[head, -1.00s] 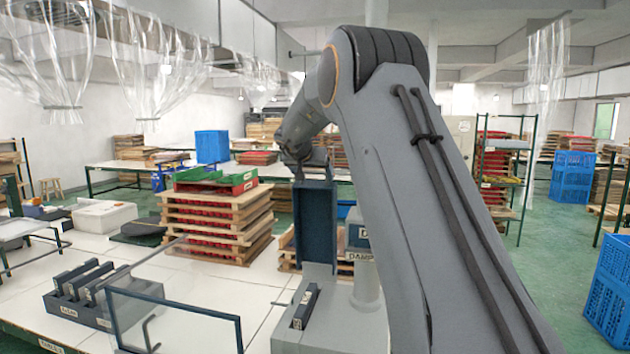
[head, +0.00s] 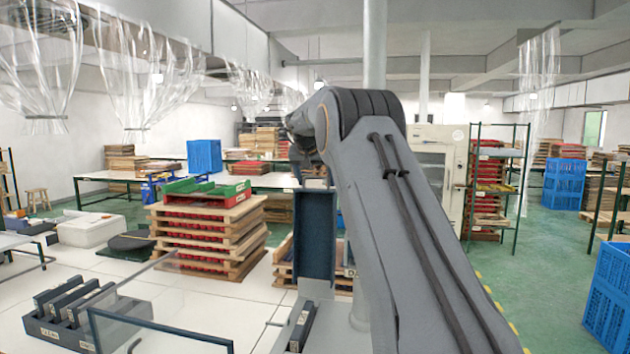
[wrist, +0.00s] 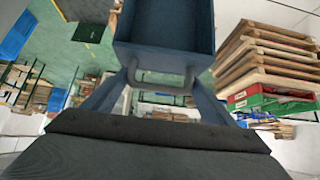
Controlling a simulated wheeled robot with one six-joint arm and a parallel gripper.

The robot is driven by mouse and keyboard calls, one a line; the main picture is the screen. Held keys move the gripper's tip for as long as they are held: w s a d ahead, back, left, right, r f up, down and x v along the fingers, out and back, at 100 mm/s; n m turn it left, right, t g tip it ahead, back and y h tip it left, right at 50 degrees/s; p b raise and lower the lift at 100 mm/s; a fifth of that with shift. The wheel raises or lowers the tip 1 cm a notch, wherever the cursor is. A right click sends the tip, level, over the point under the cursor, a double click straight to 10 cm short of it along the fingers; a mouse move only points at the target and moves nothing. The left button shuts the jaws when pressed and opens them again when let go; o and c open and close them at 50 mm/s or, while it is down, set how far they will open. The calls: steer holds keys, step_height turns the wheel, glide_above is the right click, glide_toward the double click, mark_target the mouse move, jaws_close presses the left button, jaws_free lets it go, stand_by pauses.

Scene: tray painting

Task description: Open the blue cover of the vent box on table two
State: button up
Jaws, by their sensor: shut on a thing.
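The blue cover (head: 314,238) stands upright over the table, its hollow inside facing the head camera. The vent box (head: 277,338) below it shows only in part at the bottom edge, with dark slats (head: 302,326) in it. My gripper (head: 313,183) is at the cover's top edge. In the wrist view the cover (wrist: 165,28) fills the top middle, and my gripper (wrist: 163,82) is shut on its handle (wrist: 160,84). My arm hides what lies to the right of the box.
A clear panel with a dark frame (head: 160,335) stands in front at left. A rack of dark slats (head: 45,335) is beside it. A stack of wooden trays (head: 205,235) stands behind. White table surface is bare between them.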

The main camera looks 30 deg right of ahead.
steer(key=shift+a+r, duration=0.15)
steer(key=o, duration=1.5)
steer(key=shift+w, duration=0.1)
steer(key=shift+d, duration=0.2)
steer(key=b+v, duration=0.3)
steer(key=v, duration=0.4)
steer(key=shift+s+a+r, duration=0.2)
steer(key=shift+s, duration=0.1)
steer(key=shift+f, duration=0.1)
